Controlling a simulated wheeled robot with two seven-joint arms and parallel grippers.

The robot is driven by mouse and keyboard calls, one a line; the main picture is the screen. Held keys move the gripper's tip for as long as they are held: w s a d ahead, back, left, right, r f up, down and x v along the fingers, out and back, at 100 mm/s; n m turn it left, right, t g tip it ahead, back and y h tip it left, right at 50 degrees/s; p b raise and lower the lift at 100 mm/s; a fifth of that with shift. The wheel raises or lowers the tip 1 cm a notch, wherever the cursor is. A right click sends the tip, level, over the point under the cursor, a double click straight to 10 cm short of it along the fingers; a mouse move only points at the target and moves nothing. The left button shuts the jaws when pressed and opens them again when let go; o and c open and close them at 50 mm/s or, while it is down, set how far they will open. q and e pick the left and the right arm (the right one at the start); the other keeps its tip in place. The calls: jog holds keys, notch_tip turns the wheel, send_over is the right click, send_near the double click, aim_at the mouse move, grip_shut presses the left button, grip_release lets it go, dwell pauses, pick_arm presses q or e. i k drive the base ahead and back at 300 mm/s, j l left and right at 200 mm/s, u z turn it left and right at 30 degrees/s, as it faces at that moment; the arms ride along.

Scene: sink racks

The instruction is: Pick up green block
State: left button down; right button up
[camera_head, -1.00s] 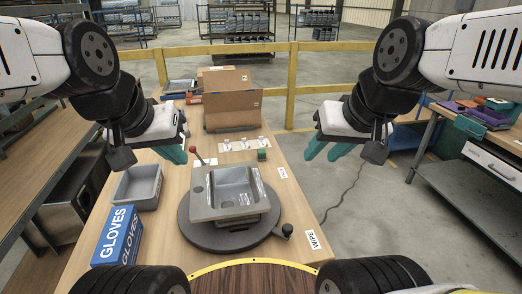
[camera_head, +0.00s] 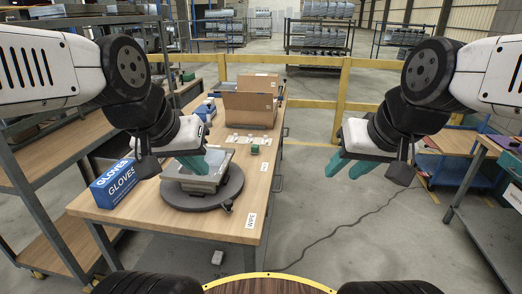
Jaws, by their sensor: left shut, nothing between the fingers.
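A small green block (camera_head: 255,149) sits on the wooden table (camera_head: 150,213), beyond and to the right of the grey sink fixture (camera_head: 205,183) on its dark round turntable (camera_head: 225,197). My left gripper (camera_head: 203,166) has teal fingers. It is shut and empty, in front of the fixture in the picture and to the left of the block, and it hides part of the fixture. My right gripper (camera_head: 346,170) has its teal fingers apart and empty. It is over the floor to the right of the table. Neither gripper touches the block.
A blue gloves box (camera_head: 115,183) stands at the table's left edge. A cardboard box (camera_head: 250,108) stands at the far end. White labels (camera_head: 243,139) lie near the block. A yellow rail (camera_head: 340,108) runs behind. Open floor lies right of the table.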

aim_at(254, 148)
jog(key=i+l+u, duration=0.15)
jog(key=l+u, duration=0.15)
jog(key=l, duration=0.45)
jog(key=l+u, duration=0.25)
jog(key=l, duration=0.55)
jog(key=i+l+u, duration=0.5)
jog(key=i+l, duration=0.15)
jog(key=l, duration=0.25)
jog(key=i+l+u, duration=0.1)
jog(key=i, duration=0.35)
jog(key=i+l+u, duration=0.15)
jog(key=i, duration=0.25)
